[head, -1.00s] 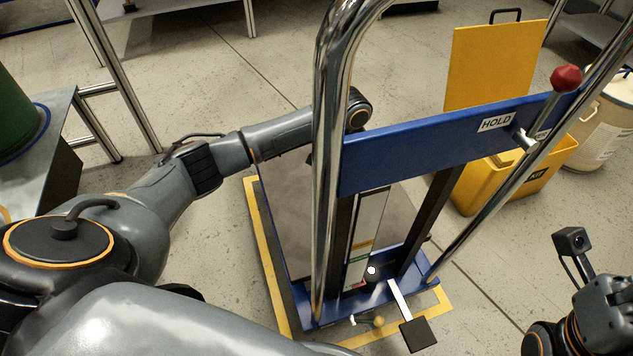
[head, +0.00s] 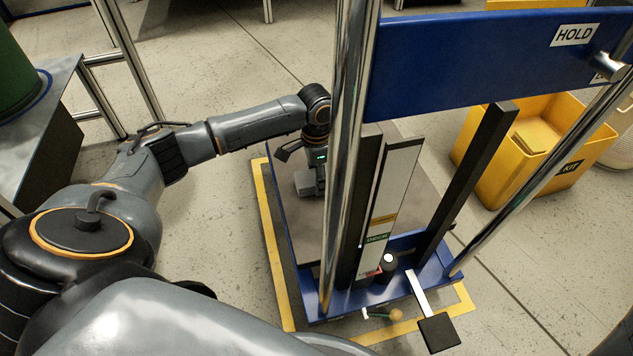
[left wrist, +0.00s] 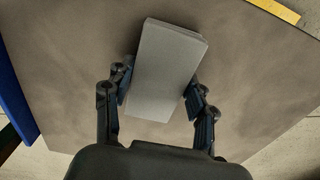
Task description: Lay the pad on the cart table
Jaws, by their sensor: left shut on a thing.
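The pad (left wrist: 166,68) is a light grey flat block. In the left wrist view it sits between the two dark fingers of my left gripper (left wrist: 160,100), which is shut on it. In the head view the pad (head: 305,183) shows over the cart table (head: 284,218), a brownish-grey plate with a blue frame. My left gripper (head: 314,184) reaches down there beside the chrome post, which hides part of it. I cannot tell if the pad touches the table. My right gripper is not in view.
A chrome handle post (head: 346,150) and a blue crossbar marked HOLD (head: 470,60) stand over the cart's near side. A dark upright (head: 468,180) and a pedal (head: 438,334) are near the front. A yellow bin (head: 480,170) stands right, a drum (head: 18,90) left.

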